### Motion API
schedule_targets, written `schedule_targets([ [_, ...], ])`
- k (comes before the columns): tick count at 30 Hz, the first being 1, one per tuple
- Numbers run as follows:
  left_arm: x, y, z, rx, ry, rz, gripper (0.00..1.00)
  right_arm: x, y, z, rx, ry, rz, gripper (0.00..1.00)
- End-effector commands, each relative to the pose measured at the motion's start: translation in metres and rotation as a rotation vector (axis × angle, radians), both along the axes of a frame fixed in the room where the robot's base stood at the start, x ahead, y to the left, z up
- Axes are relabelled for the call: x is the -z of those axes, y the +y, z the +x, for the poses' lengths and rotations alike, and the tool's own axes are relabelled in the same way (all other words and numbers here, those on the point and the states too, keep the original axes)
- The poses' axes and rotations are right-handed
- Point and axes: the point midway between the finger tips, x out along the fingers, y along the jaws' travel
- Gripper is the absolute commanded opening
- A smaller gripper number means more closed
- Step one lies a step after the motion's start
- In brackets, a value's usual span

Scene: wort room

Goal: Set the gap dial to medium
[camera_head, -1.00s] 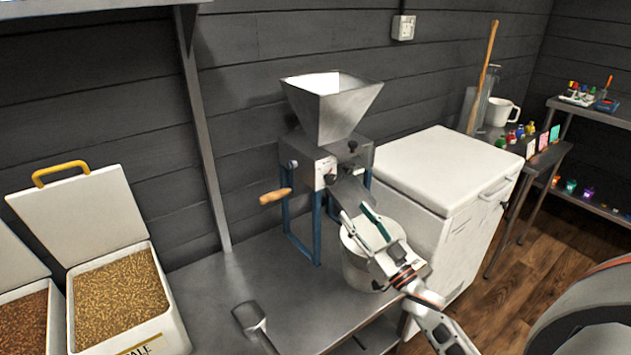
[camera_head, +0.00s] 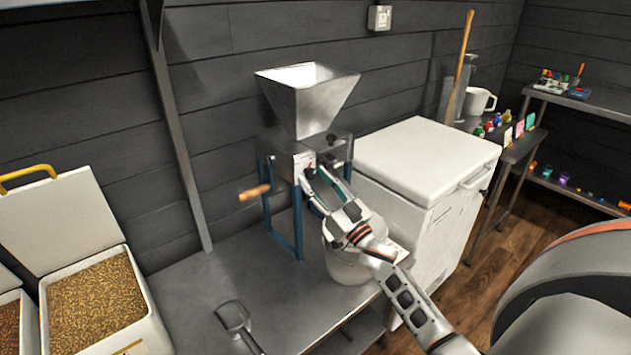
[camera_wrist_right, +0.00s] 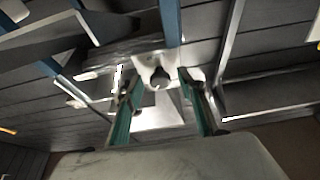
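The grain mill stands on the metal table with a steel hopper (camera_head: 308,97) on a blue-legged frame (camera_head: 267,205). A pale plate with a small dark dial knob is on its front face; the knob also shows in the right wrist view (camera_wrist_right: 158,80). My right gripper (camera_head: 313,178) is at the mill's front, its fingers pointing at that face and partly covering it. In the right wrist view its green-padded fingers (camera_wrist_right: 158,85) are apart, with the knob seen between them; contact cannot be told. The dial's setting is not readable. My left gripper is not in view.
A wooden crank handle (camera_head: 254,192) sticks out left of the mill. A pale bucket (camera_head: 352,268) stands below my right gripper. A white chest (camera_head: 430,150) is at the right. A scoop (camera_head: 232,316) and open grain bins (camera_head: 62,215) are at the left front.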

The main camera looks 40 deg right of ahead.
Motion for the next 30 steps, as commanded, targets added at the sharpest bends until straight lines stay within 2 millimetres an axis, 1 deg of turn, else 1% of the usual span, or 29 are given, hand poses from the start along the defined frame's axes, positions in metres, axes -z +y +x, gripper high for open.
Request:
schedule_targets([
  [6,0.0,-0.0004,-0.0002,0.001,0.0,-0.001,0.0,0.0001,0.0001,0.0003,0.0,0.001,-0.001,0.4],
  [8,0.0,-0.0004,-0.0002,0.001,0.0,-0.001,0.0,0.0,0.0001,0.0003,0.0,0.0,-0.001,0.24],
  [9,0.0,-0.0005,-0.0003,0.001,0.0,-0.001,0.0,0.0,0.0001,0.0002,0.0,0.0,-0.001,0.14],
  [10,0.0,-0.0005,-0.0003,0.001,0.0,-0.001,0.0,0.0,0.0001,0.0002,0.0,0.0,-0.001,0.06],
  [11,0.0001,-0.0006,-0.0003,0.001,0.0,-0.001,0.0,0.0,0.0001,0.0002,0.0,0.0,-0.001,0.01],
  [20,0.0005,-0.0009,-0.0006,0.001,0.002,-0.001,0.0,0.0001,-0.0004,0.0002,0.0,-0.001,-0.021,0.02],
  [26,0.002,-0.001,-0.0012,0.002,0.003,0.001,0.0,0.0003,-0.0014,0.0002,-0.001,-0.006,-0.104,0.02],
  [30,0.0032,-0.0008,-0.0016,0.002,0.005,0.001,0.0,0.0002,-0.003,0.0003,-0.001,-0.014,-0.204,0.02],
])
